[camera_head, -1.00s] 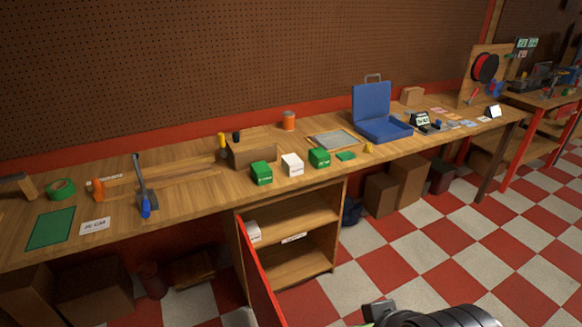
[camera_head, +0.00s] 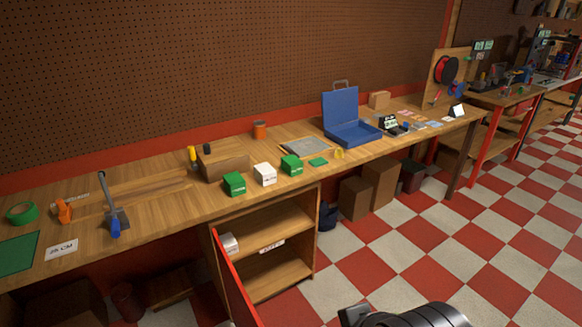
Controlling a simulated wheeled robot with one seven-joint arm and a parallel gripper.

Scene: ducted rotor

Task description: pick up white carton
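The white carton (camera_head: 265,174) stands on the wooden workbench (camera_head: 150,213) near its front edge. A green carton (camera_head: 234,184) is to its left and another green carton (camera_head: 292,165) to its right, with small gaps between them. Part of my dark arm shows at the bottom edge, right of centre, over the floor and well apart from the carton. The fingertips of my gripper cannot be made out, so its opening does not show.
An open cabinet (camera_head: 273,250) with a red door (camera_head: 236,280) swung outward is below the cartons. A cardboard box (camera_head: 222,168) sits behind them. A blue open case (camera_head: 350,118) stands to the right. The checkered floor (camera_head: 450,235) at right is clear.

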